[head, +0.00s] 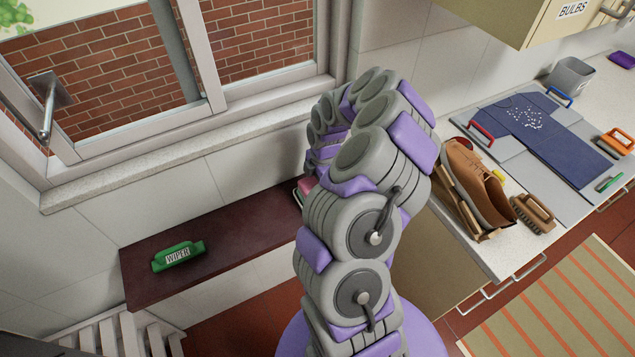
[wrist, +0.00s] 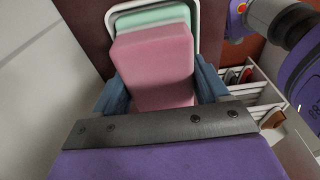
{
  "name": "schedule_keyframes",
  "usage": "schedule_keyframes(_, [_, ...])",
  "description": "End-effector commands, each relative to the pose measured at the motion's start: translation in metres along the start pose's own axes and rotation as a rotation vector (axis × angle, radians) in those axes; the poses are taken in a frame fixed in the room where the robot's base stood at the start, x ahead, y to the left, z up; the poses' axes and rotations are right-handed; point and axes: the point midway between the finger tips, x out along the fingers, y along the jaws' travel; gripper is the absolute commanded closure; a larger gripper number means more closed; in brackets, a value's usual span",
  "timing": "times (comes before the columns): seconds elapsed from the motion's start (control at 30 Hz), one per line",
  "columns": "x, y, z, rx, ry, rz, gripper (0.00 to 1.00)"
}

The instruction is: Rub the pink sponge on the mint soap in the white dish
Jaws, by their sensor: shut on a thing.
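In the wrist view a pink sponge (wrist: 155,65) is held between the two blue fingers of my gripper (wrist: 160,92). The mint soap (wrist: 150,15) lies in the white dish (wrist: 196,8) just beyond the sponge's far end. The sponge overlaps the near part of the soap in this view; I cannot tell whether they touch. In the head view my arm hides the gripper, the soap and most of the dish area; only a small pink and pale bit shows at the arm's left edge.
The shelf between wiper and arm is clear. To the right, a counter holds a brown shoe (head: 476,185), a brush (head: 533,212) and a blue cloth (head: 545,140).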

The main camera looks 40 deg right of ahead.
Motion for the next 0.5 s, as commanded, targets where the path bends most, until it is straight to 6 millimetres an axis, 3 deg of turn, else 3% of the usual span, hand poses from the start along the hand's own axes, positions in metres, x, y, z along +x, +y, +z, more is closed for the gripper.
schedule_keyframes(0.5, [0.0053,0.0000,0.0008,0.000,0.000,0.000,0.51])
